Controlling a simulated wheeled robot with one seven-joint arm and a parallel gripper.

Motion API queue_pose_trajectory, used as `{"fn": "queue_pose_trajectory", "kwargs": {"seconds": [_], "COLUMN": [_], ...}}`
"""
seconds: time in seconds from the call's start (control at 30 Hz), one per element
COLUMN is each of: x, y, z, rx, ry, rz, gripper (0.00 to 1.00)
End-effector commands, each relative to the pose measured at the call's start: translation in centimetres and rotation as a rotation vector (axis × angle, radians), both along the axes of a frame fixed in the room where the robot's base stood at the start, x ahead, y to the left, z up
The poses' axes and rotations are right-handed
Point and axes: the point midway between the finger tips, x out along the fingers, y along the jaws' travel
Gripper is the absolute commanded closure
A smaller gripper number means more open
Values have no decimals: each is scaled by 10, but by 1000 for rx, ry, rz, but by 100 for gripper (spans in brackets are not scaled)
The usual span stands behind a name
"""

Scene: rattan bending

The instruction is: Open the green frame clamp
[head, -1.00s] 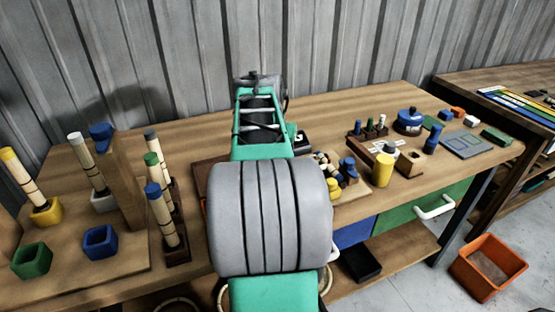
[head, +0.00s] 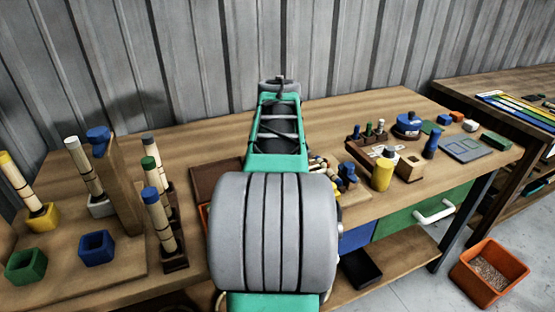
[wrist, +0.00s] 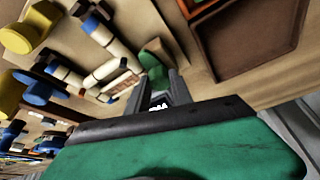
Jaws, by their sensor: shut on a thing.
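My gripper (wrist: 158,95) shows in the wrist view, its two grey fingers close together at a green piece with a tan side, which looks like the green frame clamp (wrist: 152,66). The fingers are shut on it; the exact contact is partly hidden. Cream rods with dark bands (wrist: 113,72) lie just left of this piece. In the head view my own arm covers the middle of the bench, so the gripper and the clamp are hidden there.
Yellow (head: 41,217), green (head: 26,266) and blue (head: 97,247) sockets and a wooden post (head: 123,190) stand left. A brown tray (wrist: 250,45) lies right of the gripper in the wrist view. A yellow cylinder (head: 382,172) stands right; an orange bin (head: 490,272) is on the floor.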

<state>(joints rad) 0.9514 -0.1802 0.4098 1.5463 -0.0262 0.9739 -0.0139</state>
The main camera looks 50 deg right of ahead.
Motion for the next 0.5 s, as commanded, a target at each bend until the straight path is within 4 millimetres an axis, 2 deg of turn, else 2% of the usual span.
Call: {"fn": "queue_pose_trajectory", "kwargs": {"seconds": [0.07, 0.1, 0.37, 0.5], "x": [1, 1, 0, 0], "y": [0, 0, 0, 0], "z": [1, 1, 1, 0], "rx": [-2, -3, -2, -1], "ry": [-2, -1, -1, -1], "rz": [2, 2, 0, 0], "gripper": [100, 72, 51, 51]}}
